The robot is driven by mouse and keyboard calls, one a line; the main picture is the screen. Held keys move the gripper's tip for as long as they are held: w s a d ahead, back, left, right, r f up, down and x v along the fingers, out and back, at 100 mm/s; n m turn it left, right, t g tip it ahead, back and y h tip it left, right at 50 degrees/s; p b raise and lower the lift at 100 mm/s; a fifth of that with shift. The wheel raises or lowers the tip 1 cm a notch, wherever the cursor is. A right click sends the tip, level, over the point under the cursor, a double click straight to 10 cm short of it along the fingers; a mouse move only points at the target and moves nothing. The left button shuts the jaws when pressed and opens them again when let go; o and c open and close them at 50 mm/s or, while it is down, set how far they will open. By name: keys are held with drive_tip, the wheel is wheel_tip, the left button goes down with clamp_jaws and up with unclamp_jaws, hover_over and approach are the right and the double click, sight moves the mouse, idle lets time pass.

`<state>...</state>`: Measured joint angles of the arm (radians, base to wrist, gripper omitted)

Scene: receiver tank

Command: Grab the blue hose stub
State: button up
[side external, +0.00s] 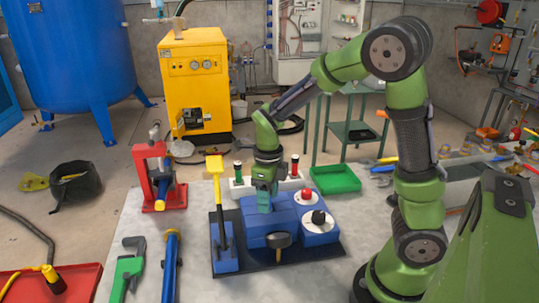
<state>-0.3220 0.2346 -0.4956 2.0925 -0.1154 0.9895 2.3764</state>
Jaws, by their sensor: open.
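My gripper (263,209) points down over the blue block-shaped unit (320,238) in the middle of the bench. Its fingers are open, and I cannot tell whether they touch the unit. A short blue piece with a yellowish end (163,189) sits at the red vise-like stand (172,200), to the left of my gripper. A longer blue tube (170,268) lies at the front left of the bench, apart from my gripper. I cannot tell for certain which blue piece is the hose stub.
A yellow-handled blue tool (222,235) stands just left of the unit. A green wrench (127,268) lies further left, near a red tray (80,285). A green tray (335,180) and a white rack (240,190) stand behind. Bare bench shows between the stand and unit.

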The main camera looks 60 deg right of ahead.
clamp_jaws()
idle(0.3)
